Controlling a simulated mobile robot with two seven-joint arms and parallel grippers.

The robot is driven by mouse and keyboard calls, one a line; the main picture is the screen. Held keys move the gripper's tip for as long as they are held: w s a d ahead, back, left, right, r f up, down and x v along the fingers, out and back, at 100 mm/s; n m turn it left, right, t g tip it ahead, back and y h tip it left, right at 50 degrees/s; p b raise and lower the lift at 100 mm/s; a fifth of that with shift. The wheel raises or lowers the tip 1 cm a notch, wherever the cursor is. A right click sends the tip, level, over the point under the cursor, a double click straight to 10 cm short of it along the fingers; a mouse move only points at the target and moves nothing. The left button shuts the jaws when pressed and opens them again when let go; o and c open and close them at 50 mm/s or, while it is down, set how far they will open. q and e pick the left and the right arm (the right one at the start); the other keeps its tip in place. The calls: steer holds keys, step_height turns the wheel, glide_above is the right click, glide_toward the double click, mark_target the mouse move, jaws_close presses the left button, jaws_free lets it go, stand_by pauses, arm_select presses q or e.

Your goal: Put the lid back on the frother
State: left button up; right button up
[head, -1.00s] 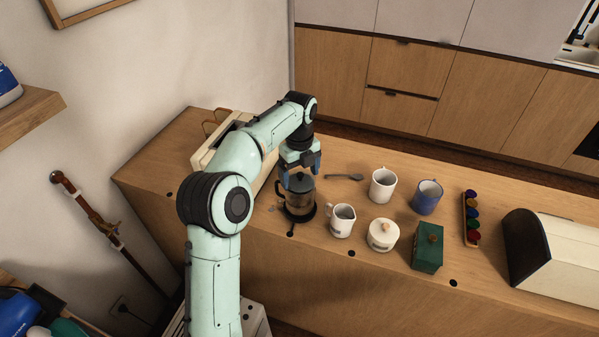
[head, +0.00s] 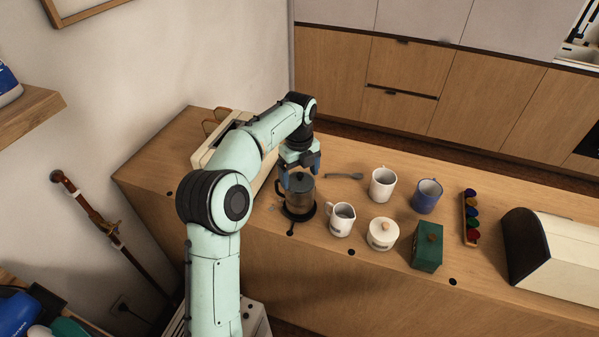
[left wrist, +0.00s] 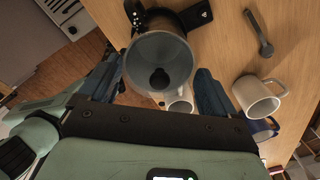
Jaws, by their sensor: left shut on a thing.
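The frother (head: 299,203) is a dark, see-through jug standing upright on a black round base near the front edge of the counter. Its lid (head: 303,178) is grey with a dark knob and sits at the top of the jug. In the left wrist view the lid (left wrist: 145,58) is a round grey disc between my two fingers, hiding most of the jug. My left gripper (head: 300,178) points down over the frother and is shut on the lid. I cannot tell whether the lid is fully seated on the rim. My right gripper is not in view.
A white pitcher (head: 340,221), a white lidded pot (head: 381,235) and a green box (head: 428,250) stand to the right. Behind them are a white mug (head: 383,185), a blue mug (head: 427,197) and a dark spoon (head: 344,176). A cream toaster (head: 208,152) stands behind my arm.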

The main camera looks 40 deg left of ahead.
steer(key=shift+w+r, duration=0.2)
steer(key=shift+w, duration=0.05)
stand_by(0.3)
arm_select(q)
steer(key=o, duration=0.7)
steer(key=shift+r+p, duration=0.3)
steer(key=shift+r, duration=3.2)
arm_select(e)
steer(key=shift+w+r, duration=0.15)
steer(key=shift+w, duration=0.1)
arm_select(q)
jaws_close()
